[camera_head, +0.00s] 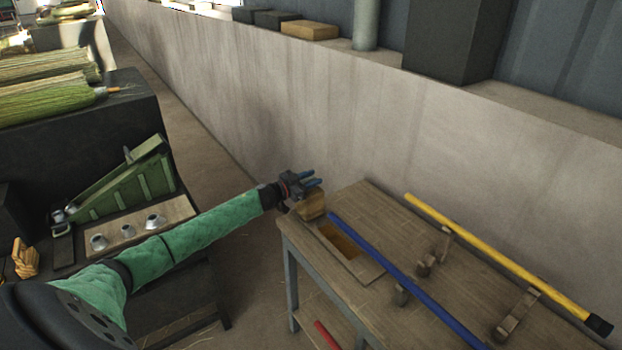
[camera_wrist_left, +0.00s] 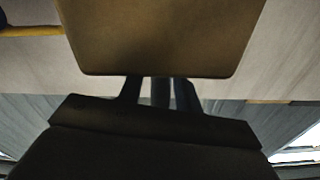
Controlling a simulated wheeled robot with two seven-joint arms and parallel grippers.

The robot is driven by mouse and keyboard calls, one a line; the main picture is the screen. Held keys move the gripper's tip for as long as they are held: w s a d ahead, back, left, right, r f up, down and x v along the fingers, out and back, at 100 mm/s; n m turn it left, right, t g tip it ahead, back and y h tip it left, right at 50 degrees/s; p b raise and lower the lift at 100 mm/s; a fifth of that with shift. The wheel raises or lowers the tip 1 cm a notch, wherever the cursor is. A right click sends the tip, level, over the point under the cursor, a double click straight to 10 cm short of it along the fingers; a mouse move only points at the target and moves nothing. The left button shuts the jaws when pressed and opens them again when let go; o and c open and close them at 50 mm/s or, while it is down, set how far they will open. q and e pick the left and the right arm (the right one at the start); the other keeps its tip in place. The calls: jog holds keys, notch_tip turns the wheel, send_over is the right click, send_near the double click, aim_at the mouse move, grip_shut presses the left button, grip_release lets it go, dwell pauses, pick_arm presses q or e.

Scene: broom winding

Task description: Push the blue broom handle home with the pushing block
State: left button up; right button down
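The blue broom handle (camera_head: 400,278) lies slantwise over the wooden workbench, resting on low wooden supports. Its far-left end is near the pushing block, a rounded wooden piece (camera_head: 312,207) at the bench's left end. A small gap seems to part them. My left gripper (camera_head: 308,181) is at the top of the block. In the left wrist view the block (camera_wrist_left: 160,38) fills the top middle, with a narrow post between the dark fingers (camera_wrist_left: 160,92), so the gripper appears shut on it. The exact contact is dark. My right gripper is not in view.
A yellow handle (camera_head: 500,258) with a black end lies beyond the blue one. A grey wall (camera_head: 300,100) runs behind. A dark table with a green fixture (camera_head: 125,185) stands at left.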

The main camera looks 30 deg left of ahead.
pick_arm(q)
grip_shut()
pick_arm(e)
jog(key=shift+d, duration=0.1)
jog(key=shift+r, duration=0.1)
